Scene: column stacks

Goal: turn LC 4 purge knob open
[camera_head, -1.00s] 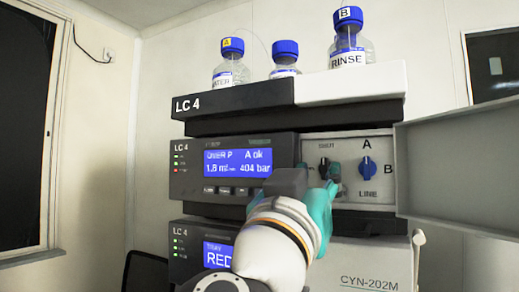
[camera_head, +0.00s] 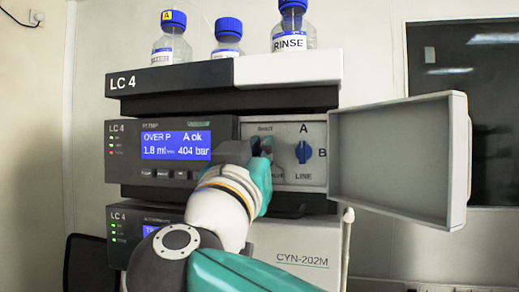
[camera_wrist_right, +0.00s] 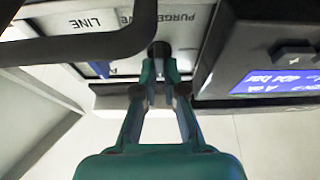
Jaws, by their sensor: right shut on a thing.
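The LC 4 pump module (camera_head: 118,160) has a blue screen reading 1.8 ml/min and 404 bar. Right of the screen is a pale valve panel (camera_head: 315,175). The black purge knob (camera_wrist_right: 158,48) sticks out of this panel in the right wrist view, near the upside-down word PURGE. My right gripper (camera_wrist_right: 161,72) is shut on the knob, its two green fingers closing at it. In the head view my right gripper (camera_head: 262,152) covers most of the knob, so its angle is hard to tell. My left gripper is not in view.
A blue selector knob (camera_head: 303,152) marked A, B and LINE sits just right of my gripper. An open grey door (camera_head: 400,160) stands out at the right. Blue-capped bottles (camera_head: 228,38) stand on top. Another module (camera_head: 118,235) is below.

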